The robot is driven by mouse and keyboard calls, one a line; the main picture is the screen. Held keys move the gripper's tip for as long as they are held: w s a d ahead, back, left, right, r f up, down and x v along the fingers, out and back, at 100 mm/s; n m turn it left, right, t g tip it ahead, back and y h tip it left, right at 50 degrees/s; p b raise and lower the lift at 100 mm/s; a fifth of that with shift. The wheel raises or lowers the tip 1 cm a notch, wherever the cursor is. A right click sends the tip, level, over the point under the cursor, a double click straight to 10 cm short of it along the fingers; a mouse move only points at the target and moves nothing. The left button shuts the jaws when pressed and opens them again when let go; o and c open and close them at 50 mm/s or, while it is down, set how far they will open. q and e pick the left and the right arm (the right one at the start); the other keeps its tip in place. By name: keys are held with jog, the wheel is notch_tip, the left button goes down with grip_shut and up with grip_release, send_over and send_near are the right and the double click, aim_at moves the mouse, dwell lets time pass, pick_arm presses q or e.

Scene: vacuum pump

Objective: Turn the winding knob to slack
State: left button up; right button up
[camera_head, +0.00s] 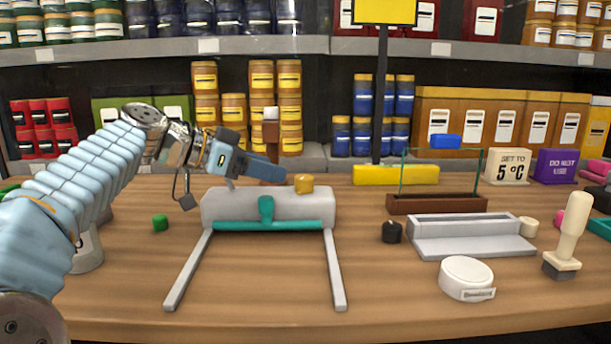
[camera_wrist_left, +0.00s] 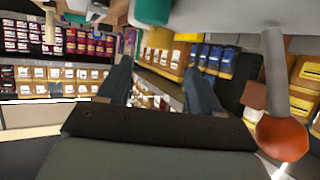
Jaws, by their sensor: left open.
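A pale grey device (camera_head: 222,208) with two long legs lies on the table, with a teal T-shaped bar (camera_head: 266,210) across its front. A small orange-yellow knob (camera_head: 303,183) sits on its top. My left gripper (camera_head: 275,172) reaches in from the left just above the device, its fingertips left of that knob and apart from it. In the left wrist view the two fingers (camera_wrist_left: 160,85) are spread with nothing between them. That view also shows an orange-red round knob (camera_wrist_left: 283,138) on a grey stem, outside the fingers; I cannot tell if both knobs are the same. My right gripper is not in view.
A brown post (camera_head: 271,130) stands behind the device. A black pot (camera_head: 392,232), a grey tray (camera_head: 470,246), a white disc (camera_head: 466,277) and a stamp (camera_head: 567,240) are to the right. The table front is clear.

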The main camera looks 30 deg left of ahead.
aim_at(301, 177)
pick_arm(q)
jog(key=p+x, duration=0.1)
jog(key=x, duration=0.8)
jog(key=shift+c, duration=0.3)
jog(key=c, duration=0.9)
jog(key=shift+n+t+y, duration=0.3)
